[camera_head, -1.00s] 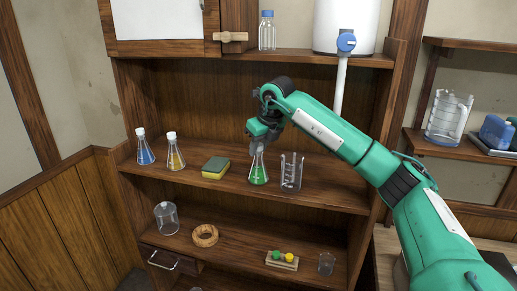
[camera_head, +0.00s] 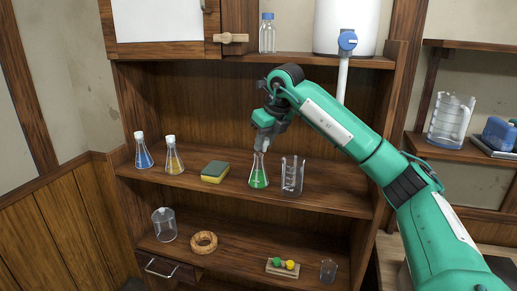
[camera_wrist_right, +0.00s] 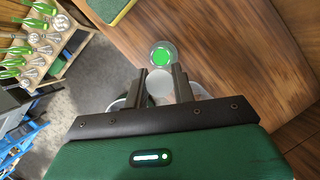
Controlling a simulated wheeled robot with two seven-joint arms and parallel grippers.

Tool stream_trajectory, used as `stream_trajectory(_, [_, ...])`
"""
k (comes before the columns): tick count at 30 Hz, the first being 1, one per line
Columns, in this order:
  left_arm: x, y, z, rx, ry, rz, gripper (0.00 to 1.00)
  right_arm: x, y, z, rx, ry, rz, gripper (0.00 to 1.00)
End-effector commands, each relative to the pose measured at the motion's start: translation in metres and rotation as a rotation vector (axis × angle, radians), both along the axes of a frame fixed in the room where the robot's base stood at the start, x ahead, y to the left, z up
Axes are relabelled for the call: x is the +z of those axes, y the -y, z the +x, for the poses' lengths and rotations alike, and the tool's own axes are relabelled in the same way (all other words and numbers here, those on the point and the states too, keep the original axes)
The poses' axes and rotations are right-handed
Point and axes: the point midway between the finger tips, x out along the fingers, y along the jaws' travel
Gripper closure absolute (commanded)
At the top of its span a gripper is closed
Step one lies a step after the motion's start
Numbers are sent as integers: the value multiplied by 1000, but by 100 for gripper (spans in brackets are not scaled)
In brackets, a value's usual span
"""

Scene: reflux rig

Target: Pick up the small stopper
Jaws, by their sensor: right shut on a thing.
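My right gripper (camera_head: 263,133) is shut on the small stopper, above the neck of the flask of green liquid (camera_head: 259,174) on the middle shelf. In the right wrist view the pale, round stopper (camera_wrist_right: 160,84) sits between the two fingers of the right gripper (camera_wrist_right: 164,82). The open, round mouth of the green flask (camera_wrist_right: 162,55) shows just beyond it, apart from the stopper. In the head view the fingers largely hide the stopper. My left gripper is in neither view.
A beaker (camera_head: 292,176) stands close right of the flask. A sponge (camera_head: 215,172), a yellow flask (camera_head: 174,161) and a blue flask (camera_head: 143,156) stand to its left. The lower shelf holds a cork ring (camera_head: 203,242) and a small rack (camera_head: 283,268). A white tank (camera_head: 340,22) stands above.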

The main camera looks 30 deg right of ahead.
Motion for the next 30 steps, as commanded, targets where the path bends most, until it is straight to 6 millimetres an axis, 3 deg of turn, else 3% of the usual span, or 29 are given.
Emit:
stream_trajectory(1, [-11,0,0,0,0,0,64,-5,3,-13,0,4,-3,96])
stream_trajectory(9, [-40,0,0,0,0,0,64,-5,12,-92,-2,3,-3,96])
stream_trajectory(15, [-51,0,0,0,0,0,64,-3,16,-131,-1,2,-3,96])
stream_trajectory(21, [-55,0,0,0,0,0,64,-1,18,-149,0,2,0,96])
stream_trajectory(30, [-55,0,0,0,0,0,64,0,18,-152,0,1,0,96])
